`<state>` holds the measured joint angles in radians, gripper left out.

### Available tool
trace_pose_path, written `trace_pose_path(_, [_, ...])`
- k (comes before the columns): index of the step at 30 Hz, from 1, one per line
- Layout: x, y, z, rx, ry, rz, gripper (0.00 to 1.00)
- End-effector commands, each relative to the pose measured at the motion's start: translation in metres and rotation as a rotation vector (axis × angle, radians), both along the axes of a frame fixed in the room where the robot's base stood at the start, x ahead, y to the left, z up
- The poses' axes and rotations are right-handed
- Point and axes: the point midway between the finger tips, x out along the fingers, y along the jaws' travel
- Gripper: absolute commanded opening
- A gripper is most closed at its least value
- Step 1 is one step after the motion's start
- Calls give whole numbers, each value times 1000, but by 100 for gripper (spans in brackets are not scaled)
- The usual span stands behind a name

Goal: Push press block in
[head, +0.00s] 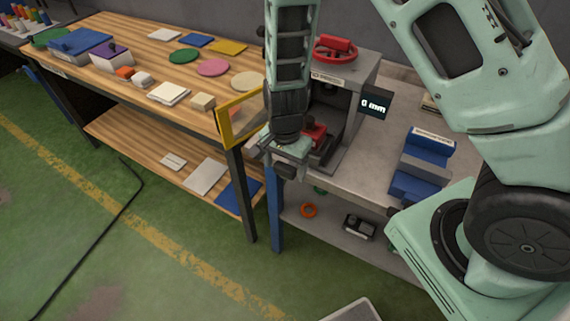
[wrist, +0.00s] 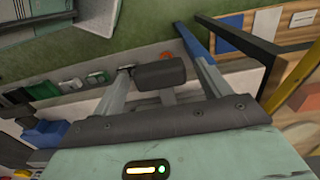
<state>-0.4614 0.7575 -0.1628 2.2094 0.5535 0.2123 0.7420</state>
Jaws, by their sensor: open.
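The press (head: 350,115) is a grey frame with a red handwheel (head: 335,48) on top and a dark display (head: 375,103) reading "0 mm". A red block (head: 315,132), which looks like the press block, sits low in its opening, partly hidden by my arm. My gripper (head: 272,158) points down just left of the red block, near the bench's front left corner. Its fingers are apart with no object seen between them. I cannot tell whether it touches the block. In the wrist view my gripper (wrist: 163,66) also shows; the red block does not.
A yellow frame (head: 226,120) stands close left of my gripper, at the end of the wooden bench (head: 130,70). A blue and grey block (head: 425,160) lies on the press bench to the right. An orange ring (head: 309,210) is on the shelf below.

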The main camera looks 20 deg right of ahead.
Motion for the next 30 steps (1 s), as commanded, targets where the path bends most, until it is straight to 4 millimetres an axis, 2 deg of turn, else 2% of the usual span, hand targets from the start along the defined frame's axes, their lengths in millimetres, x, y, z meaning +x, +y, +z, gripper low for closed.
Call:
trace_pose_path(8, [0,0,-1,0,0,0,76])
trace_pose_path(12, [0,0,-1,0,0,0,37])
trace_pose_path(15, [0,0,-1,0,0,0,13])
trace_pose_path(20, [8,-9,-1,1,-1,-4,14])
trace_pose_path(30, [61,-82,-2,1,-3,-6,14])
